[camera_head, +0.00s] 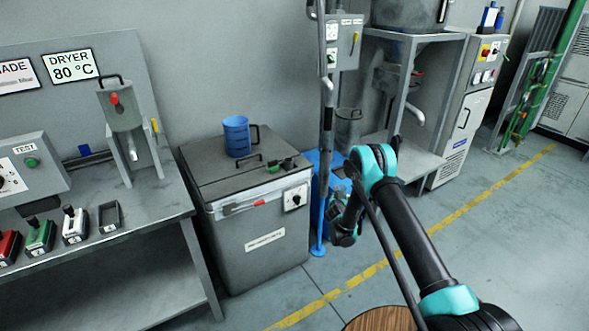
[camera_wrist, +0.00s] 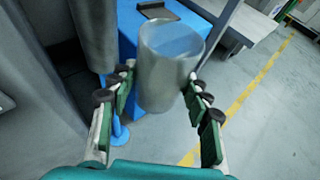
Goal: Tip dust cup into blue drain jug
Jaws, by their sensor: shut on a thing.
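The blue drain jug (camera_head: 237,137), with a dark handle on its right, stands upright on the grey cabinet at the middle left of the head view. In the wrist view my gripper (camera_wrist: 160,85) is shut on a grey metallic dust cup (camera_wrist: 168,68), held between its dark green finger pads. The cup's upper end looks bluish-grey; I cannot tell what is inside. In the head view my gripper is low in front of the blue box, right of the jug and apart from it, and largely hidden by my arm.
The grey cabinet (camera_head: 262,262) has a lid handle and small items on top. A blue box (camera_head: 319,185) and an upright post (camera_head: 326,120) stand beside it. A grey canister (camera_head: 347,128) is behind. A workbench (camera_head: 130,215) is left; floor lies open right.

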